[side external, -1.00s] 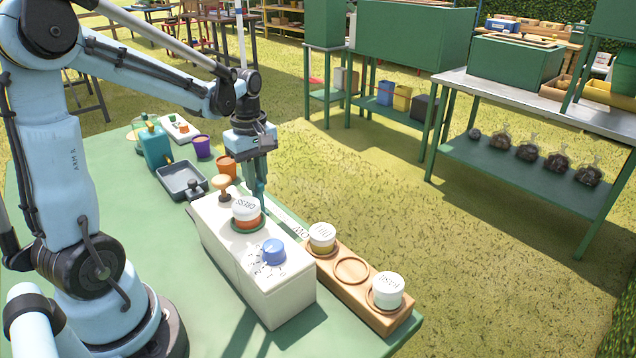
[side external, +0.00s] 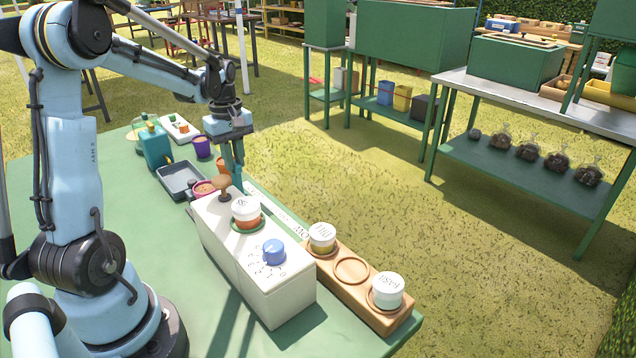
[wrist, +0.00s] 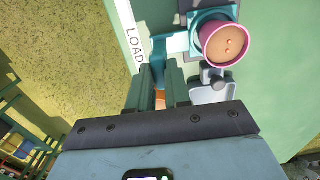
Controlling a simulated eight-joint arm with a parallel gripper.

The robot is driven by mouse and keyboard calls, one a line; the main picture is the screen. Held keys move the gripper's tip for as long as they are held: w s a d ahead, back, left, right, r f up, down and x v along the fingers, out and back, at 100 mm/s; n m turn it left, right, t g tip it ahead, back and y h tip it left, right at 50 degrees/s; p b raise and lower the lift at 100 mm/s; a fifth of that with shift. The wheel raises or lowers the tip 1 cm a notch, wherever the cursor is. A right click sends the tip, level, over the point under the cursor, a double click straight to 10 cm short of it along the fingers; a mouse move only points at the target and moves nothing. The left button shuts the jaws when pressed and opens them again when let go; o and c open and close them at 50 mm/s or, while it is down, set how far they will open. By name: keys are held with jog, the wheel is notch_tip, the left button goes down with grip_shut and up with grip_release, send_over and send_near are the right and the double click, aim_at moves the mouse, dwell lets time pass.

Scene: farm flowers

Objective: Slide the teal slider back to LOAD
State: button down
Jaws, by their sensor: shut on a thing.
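The teal slider (wrist: 177,43) shows in the wrist view beside the strip lettered LOAD (wrist: 134,38). Its ring end surrounds a pink cup (wrist: 225,45) holding brownish contents with pale specks. My gripper (wrist: 158,68) is shut on the slider's upright tab at its outer end. In the side view my gripper (side external: 237,186) points down behind the far end of the white machine (side external: 250,268). The pink cup also shows there (side external: 204,188), out past that end. The slider itself is mostly hidden in the side view.
A brown knob (side external: 221,185), a white-lidded pot (side external: 246,210) and a blue dial (side external: 273,251) top the machine. A grey tray (side external: 182,180), a purple cup (side external: 202,146) and a teal bottle (side external: 155,147) stand close by. A wooden rack (side external: 345,290) holds two white-lidded jars.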

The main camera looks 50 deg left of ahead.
jog(key=c, duration=1.1)
grip_release()
jog(key=shift+a, duration=0.2)
jog(key=shift+o, duration=0.2)
jog(key=shift+r, duration=0.15)
notch_tip(320, 180, up, 12)
notch_tip(320, 180, down, 12)
jog(key=shift+f, duration=0.15)
